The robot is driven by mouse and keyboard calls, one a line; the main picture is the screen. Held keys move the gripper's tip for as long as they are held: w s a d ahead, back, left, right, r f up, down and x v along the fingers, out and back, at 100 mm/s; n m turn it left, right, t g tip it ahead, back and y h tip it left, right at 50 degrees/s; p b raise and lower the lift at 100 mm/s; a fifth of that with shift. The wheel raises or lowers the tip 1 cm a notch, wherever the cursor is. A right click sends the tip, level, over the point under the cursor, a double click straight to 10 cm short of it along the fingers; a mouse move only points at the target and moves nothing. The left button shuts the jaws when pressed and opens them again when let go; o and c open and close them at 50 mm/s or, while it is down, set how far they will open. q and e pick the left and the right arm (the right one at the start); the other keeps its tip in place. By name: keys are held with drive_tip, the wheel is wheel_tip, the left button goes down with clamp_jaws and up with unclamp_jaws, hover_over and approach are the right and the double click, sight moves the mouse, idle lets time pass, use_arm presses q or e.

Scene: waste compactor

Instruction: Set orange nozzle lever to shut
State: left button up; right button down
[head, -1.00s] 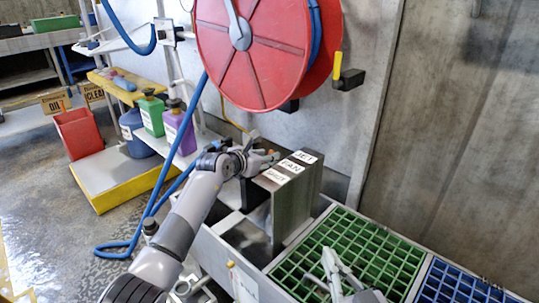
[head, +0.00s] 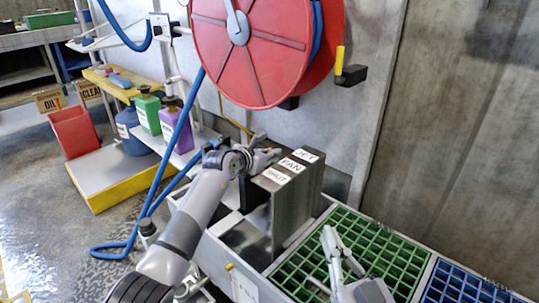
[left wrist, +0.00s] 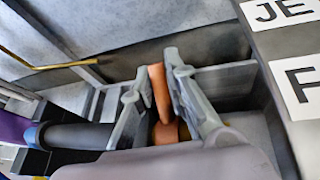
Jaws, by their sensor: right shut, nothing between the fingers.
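The orange nozzle lever (left wrist: 160,95) stands between the two fingers of my left gripper (left wrist: 157,90) in the left wrist view. The fingers are close on both sides of it, and its lower end meets an orange-brown round part. In the head view my left gripper (head: 262,156) is at the left of the labelled dark block (head: 300,205) and mostly hides the lever. The labels SHUT (head: 276,175), FAN (head: 291,165) and JET (head: 305,155) run from near to far along its top. My right gripper (head: 328,240) is shut and empty above the green grate.
A red hose reel (head: 260,60) hangs on the wall above, with a blue hose (head: 185,120) running down to the floor. A green grate (head: 375,255) and a blue grate (head: 460,285) are to the right. Bottles and a shelf stand at the left.

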use_arm(q)
clamp_jaws()
idle(0.4)
